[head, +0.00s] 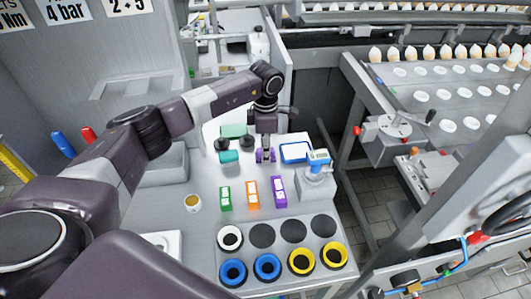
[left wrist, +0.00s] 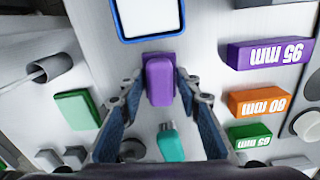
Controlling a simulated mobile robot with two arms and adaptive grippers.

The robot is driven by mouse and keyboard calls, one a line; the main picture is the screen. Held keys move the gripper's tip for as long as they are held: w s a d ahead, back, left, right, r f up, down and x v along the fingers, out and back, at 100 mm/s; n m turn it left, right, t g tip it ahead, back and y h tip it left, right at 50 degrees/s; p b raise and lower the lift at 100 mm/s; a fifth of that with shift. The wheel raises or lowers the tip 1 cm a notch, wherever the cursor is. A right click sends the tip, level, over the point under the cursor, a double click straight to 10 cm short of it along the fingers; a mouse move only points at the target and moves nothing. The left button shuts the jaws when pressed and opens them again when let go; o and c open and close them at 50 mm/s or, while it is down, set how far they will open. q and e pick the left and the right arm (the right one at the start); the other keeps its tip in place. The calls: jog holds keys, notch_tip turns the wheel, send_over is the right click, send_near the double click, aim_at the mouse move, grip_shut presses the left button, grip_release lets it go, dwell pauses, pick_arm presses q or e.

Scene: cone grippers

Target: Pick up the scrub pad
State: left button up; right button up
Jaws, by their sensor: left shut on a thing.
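A plain purple block, which I take to be the scrub pad (left wrist: 160,78), is between the fingers of my left gripper (left wrist: 161,88) in the left wrist view. The fingers are shut on its two long sides. In the head view my left gripper (head: 265,151) points down over the table's back middle, with purple showing at both sides of its fingertips. I cannot tell whether the pad touches the table. My right gripper is not in view.
A green pad (head: 234,131) and a teal item (head: 229,157) lie left of the gripper. A blue-rimmed tray (head: 295,152) is close on the right. Green (head: 225,199), orange (head: 252,195) and purple (head: 279,191) labelled blocks stand in front. A small cup (head: 193,203) stands at left.

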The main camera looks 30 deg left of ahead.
pick_arm(q)
jog(key=shift+r, duration=0.6)
notch_tip(320, 180, up, 19)
jog(key=b, duration=0.4)
jog(key=shift+b, duration=0.35)
jog(key=shift+f, duration=0.1)
